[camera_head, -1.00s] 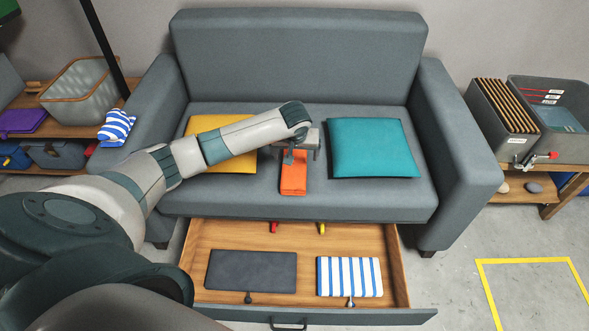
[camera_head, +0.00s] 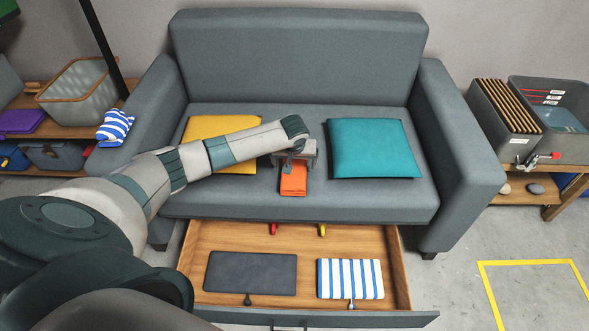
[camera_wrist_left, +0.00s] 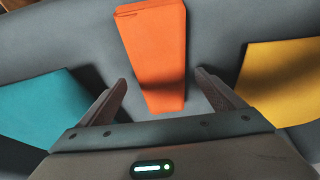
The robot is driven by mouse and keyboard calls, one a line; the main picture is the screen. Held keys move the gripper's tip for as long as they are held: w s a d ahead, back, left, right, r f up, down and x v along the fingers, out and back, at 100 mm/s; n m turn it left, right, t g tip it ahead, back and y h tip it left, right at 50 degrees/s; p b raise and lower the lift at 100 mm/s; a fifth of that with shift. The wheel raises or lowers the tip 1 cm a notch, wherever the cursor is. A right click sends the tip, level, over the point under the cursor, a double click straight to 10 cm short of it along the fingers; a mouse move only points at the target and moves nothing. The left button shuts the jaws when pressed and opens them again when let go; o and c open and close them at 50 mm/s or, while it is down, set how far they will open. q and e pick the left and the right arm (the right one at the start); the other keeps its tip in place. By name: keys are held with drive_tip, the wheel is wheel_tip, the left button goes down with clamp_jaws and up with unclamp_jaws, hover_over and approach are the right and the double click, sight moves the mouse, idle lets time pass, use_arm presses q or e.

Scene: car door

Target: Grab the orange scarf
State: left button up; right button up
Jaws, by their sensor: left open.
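The orange scarf (camera_head: 293,184) lies folded flat on the grey sofa seat, between a yellow cushion and a teal cushion. My left gripper (camera_head: 296,163) is just above its back end and partly hides it. In the left wrist view the orange scarf (camera_wrist_left: 154,52) runs lengthwise between the two spread fingers of my left gripper (camera_wrist_left: 160,95). The fingers are open, one on each side of the scarf, with a gap to it on both sides. I cannot tell how high the fingertips are above the seat. My right gripper is not in view.
The teal cushion (camera_head: 372,148) is right of the scarf, the yellow cushion (camera_head: 196,128) left, partly behind my arm. An open drawer (camera_head: 310,239) below the sofa (camera_head: 420,197) holds a dark folded cloth (camera_head: 250,271) and a striped one (camera_head: 350,279). Shelves stand on both sides.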

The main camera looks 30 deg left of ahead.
use_arm(q)
drive_tip(key=shift+x, duration=1.05)
drive_tip(key=shift+f, duration=0.25)
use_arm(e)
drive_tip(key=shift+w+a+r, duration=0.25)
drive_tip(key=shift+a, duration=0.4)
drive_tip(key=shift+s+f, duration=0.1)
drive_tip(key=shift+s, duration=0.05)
use_arm(q)
drive_tip(key=c, duration=1.2)
drive_tip(key=shift+c, duration=0.2)
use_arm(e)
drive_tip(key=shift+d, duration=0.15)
use_arm(q)
drive_tip(key=shift+r, duration=0.1)
